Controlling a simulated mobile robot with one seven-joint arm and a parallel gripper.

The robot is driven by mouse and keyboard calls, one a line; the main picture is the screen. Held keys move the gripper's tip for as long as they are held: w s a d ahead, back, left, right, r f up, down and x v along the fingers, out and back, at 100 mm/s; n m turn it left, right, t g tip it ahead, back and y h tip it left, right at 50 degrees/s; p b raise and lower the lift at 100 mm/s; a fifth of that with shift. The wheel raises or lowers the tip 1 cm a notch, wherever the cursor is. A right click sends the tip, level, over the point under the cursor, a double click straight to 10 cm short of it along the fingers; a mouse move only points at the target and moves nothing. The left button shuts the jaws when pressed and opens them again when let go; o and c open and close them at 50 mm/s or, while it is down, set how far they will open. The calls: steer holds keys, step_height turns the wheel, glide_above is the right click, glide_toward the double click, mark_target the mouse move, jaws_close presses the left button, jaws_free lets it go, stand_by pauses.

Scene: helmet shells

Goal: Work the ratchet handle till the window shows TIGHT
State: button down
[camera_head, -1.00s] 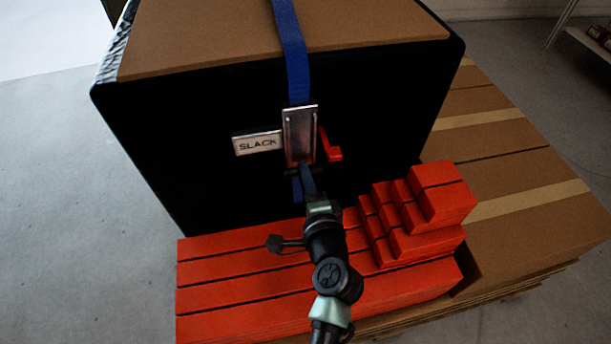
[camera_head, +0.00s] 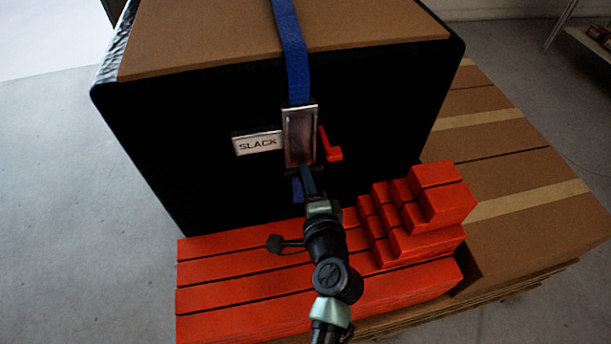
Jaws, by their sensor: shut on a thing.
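The ratchet (camera_head: 300,128) is a silvery metal plate on the front of a black crate (camera_head: 190,120), with a blue strap (camera_head: 293,55) running up from it over the top. The window (camera_head: 258,143) to its left reads SLACK. A red lever (camera_head: 331,146) sits at its right side. My gripper (camera_head: 308,178) is at the lower end of the ratchet, shut on what seems to be its handle; the fingertips and the held part are mostly hidden. The strap's short tail (camera_head: 297,190) hangs just left of my gripper.
Red stepped blocks (camera_head: 440,200) stand right of my arm, close to it. Red slabs (camera_head: 230,280) lie under my arm along the crate's foot. Cardboard boxes (camera_head: 500,130) fill the pallet at the right. Grey floor (camera_head: 90,230) is open at the left.

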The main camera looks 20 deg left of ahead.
steer(key=shift+r+p, duration=0.15)
steer(key=shift+p, duration=0.35)
steer(key=s+d+r+g+h+p, duration=0.5)
steer(key=r+g+p, duration=0.4)
steer(key=p, duration=2.7)
steer(key=shift+s+r+g+h, duration=0.3)
steer(key=shift+s+r+h, duration=0.3)
steer(key=shift+s, duration=0.6)
steer(key=shift+w, duration=0.1)
steer(key=c, duration=0.7)
jaws_free()
steer(key=shift+c, duration=0.2)
steer(key=shift+p, duration=0.3)
